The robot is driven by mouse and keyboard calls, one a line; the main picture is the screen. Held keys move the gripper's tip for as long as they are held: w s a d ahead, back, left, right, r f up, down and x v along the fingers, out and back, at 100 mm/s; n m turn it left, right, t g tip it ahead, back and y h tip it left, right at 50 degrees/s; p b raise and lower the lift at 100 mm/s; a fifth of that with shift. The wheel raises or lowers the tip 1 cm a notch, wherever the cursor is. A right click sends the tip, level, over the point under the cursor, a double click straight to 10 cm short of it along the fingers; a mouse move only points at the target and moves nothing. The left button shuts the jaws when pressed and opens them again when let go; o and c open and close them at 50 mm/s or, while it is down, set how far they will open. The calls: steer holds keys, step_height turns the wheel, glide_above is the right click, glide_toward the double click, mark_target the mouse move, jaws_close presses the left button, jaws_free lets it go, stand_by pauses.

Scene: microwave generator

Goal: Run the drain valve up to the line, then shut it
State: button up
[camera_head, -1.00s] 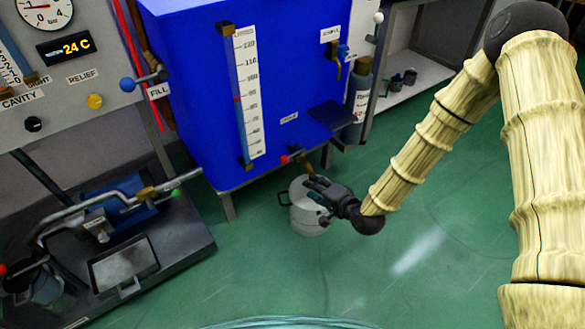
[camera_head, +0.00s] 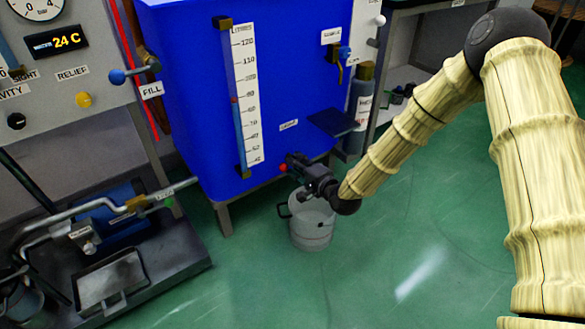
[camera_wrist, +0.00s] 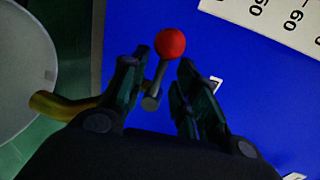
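The drain valve has a red ball (camera_head: 283,168) on its lever, low on the blue tank (camera_head: 190,70). In the wrist view the red ball (camera_wrist: 170,43) and its grey stem stand between my fingertips. The brass pipe (camera_wrist: 60,105) runs left from the stem's foot. My gripper (camera_wrist: 158,72) is open around the lever, with a gap on the right side; contact on the left is unclear. In the head view my gripper (camera_head: 298,170) hides the spout. The gauge (camera_head: 245,95) on the tank has a small red mark beside its scale. A grey bucket (camera_head: 312,232) stands below.
A dark shelf (camera_head: 333,121) juts from the tank just above right of the gripper. The sample valve (camera_head: 345,54) is higher on the right. A fill valve (camera_head: 132,74) and a bench with a tray (camera_head: 110,285) are left. The green floor (camera_head: 400,250) is clear.

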steer(key=shift+b+x, duration=0.35)
steer(key=shift+x, duration=0.8)
jaws_close()
